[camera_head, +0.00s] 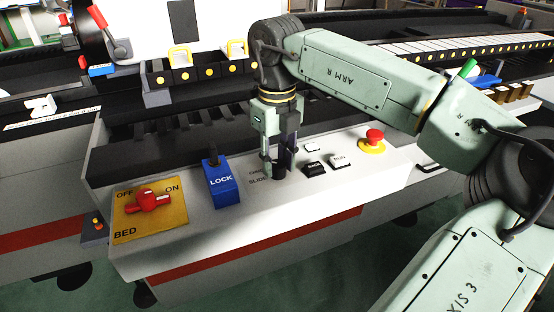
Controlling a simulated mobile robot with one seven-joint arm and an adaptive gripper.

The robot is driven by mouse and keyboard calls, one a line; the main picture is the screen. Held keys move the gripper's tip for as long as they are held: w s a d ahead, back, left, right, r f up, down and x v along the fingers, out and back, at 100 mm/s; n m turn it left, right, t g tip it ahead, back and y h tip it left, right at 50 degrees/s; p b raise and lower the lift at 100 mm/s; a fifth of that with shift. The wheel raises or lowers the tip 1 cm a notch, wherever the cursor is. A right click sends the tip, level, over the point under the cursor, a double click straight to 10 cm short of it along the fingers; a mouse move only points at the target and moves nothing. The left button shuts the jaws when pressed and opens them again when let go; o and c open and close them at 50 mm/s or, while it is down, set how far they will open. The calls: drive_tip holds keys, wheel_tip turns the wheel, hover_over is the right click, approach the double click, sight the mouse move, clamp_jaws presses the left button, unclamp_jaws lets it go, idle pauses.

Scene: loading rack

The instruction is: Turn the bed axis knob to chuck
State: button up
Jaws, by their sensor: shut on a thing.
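The bed axis knob (279,174) is a dark knob on the sloped white control panel (225,225). Labels to its left read "SLIDE" and, partly covered, what looks like "CHUCK". My gripper (279,165) points down over the knob with its fingers at the knob's sides, shut on it. The fingers hide much of the knob, so I cannot tell which label it points to.
Left of the knob are a blue LOCK switch (221,184) and a red BED OFF/ON handle (150,199) on a yellow plate. To the right are black and white buttons (315,168) and a red emergency stop (375,137). A dark rail runs behind the panel.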

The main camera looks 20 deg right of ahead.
drive_tip(key=o, duration=1.2)
drive_tip(key=shift+c, duration=0.2)
drive_tip(key=shift+r, duration=0.1)
